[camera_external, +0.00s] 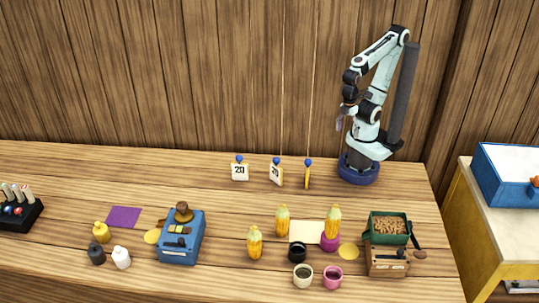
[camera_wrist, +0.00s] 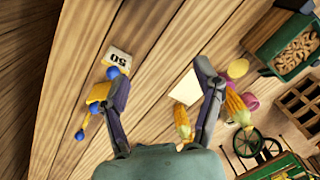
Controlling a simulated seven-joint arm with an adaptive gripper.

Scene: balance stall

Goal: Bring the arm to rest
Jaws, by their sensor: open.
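My arm stands folded up on its blue base at the back right of the table in the external view. My gripper (camera_external: 341,118) hangs high beside the arm, well above the table, and is small there. In the wrist view my gripper (camera_wrist: 163,82) has its two fingers spread wide, with only table planks and a pale sheet (camera_wrist: 186,88) showing between and beyond them. It holds nothing.
Hanging number tags (camera_external: 240,172) are left of my base. Yellow corn-like pieces (camera_external: 333,220), cups (camera_external: 303,275), a green crate of nuts (camera_external: 388,226) and a blue scale-like box (camera_external: 181,240) stand nearer the front. The table's back left is clear.

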